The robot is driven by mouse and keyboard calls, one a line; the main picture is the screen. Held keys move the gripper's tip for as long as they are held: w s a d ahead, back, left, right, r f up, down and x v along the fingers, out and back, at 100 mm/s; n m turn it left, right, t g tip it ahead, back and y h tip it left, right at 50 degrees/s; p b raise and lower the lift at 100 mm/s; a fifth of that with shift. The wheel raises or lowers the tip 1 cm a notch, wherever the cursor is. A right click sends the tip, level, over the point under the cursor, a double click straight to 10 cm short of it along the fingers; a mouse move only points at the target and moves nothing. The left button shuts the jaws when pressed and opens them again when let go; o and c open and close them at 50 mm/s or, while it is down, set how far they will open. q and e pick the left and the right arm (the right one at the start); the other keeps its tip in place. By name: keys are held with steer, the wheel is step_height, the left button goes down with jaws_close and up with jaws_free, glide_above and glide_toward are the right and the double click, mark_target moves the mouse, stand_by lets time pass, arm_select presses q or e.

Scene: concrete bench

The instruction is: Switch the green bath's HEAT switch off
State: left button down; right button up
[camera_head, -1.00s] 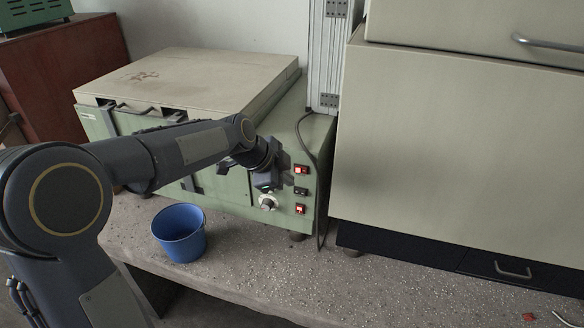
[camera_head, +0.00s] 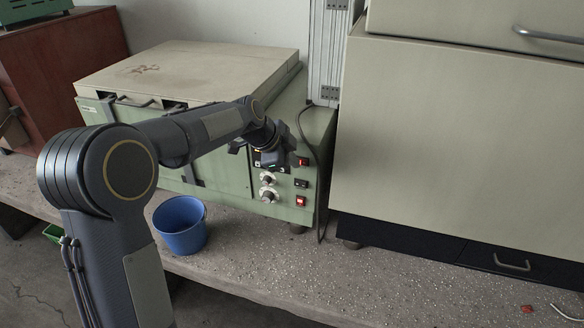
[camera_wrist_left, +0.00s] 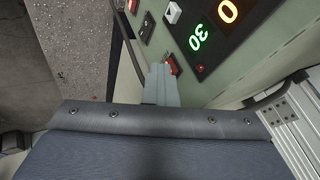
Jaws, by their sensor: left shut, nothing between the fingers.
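The green bath (camera_head: 230,180) stands on the bench with its pale lid closed. On the right of its front are an upper red switch (camera_head: 304,161), a black switch (camera_head: 301,183) and a lower red switch (camera_head: 301,201), with labels too small to read. My left gripper (camera_head: 295,157) is shut and empty, right by the upper red switch. In the left wrist view its fingers (camera_wrist_left: 161,70) point at the panel, their tips close beside a red switch (camera_wrist_left: 173,65); I cannot tell whether they touch. My right gripper is not in view.
Two knobs (camera_head: 268,194) sit left of the switches, and a lit display (camera_wrist_left: 202,34) shows in the wrist view. A blue bucket (camera_head: 181,226) stands in front of the bath. A large beige cabinet (camera_head: 440,150) stands to the right. A dark cable (camera_head: 314,150) hangs beside the panel.

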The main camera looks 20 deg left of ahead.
arm_select(q)
steer(key=shift+w+a+m, duration=0.2)
steer(key=shift+m, duration=0.1)
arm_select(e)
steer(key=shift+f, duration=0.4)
arm_select(q)
steer(key=shift+d, duration=0.1)
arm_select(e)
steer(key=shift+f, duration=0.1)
